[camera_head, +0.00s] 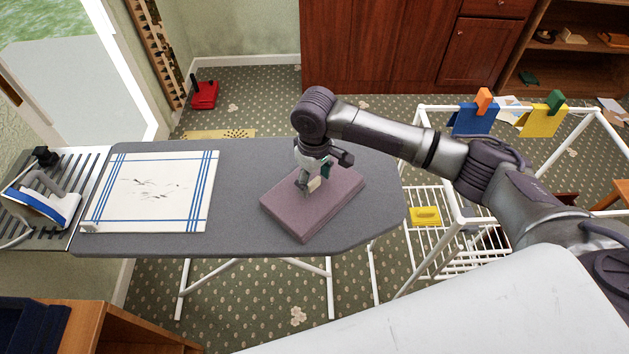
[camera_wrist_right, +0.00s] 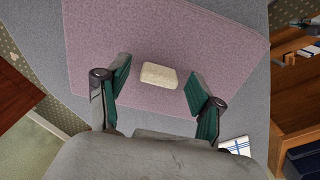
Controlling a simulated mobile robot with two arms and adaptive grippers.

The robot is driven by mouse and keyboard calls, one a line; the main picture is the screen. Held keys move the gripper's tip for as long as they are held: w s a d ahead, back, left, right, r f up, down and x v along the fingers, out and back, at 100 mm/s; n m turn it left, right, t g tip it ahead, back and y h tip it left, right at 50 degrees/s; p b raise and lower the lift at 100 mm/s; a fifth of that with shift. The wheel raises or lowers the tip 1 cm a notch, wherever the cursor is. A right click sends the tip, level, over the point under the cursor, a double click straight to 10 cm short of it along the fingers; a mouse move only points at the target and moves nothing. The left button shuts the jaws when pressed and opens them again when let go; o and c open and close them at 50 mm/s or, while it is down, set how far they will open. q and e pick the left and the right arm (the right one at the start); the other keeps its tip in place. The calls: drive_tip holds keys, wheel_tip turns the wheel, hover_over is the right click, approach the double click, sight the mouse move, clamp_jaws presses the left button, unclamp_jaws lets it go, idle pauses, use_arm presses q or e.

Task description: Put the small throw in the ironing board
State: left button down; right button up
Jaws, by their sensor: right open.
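A mauve, folded, flat cloth slab (camera_head: 330,212), which looks like the small throw, lies on the right part of the grey ironing board (camera_head: 245,215). It also fills the middle of the right wrist view (camera_wrist_right: 200,45). My right gripper (camera_head: 312,183) is over the throw, pointing down, with its fingers apart. In the wrist view a small beige block (camera_wrist_right: 159,75) shows between the open green-padded fingers (camera_wrist_right: 159,82), against the throw. I cannot tell whether the fingers touch the throw. My left gripper is not in view.
A white cloth with blue stripes (camera_head: 150,205) lies on the board's left part. An iron (camera_head: 45,205) stands on the rack at the left end. A white drying rack (camera_head: 455,235) with cloths stands at the right, under my right arm.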

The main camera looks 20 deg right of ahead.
sight(314, 181)
wheel_tip(314, 181, up, 11)
drive_tip(key=b, duration=0.1)
drive_tip(key=shift+r+b, duration=0.15)
drive_tip(key=shift+b, duration=0.2)
idle(0.3)
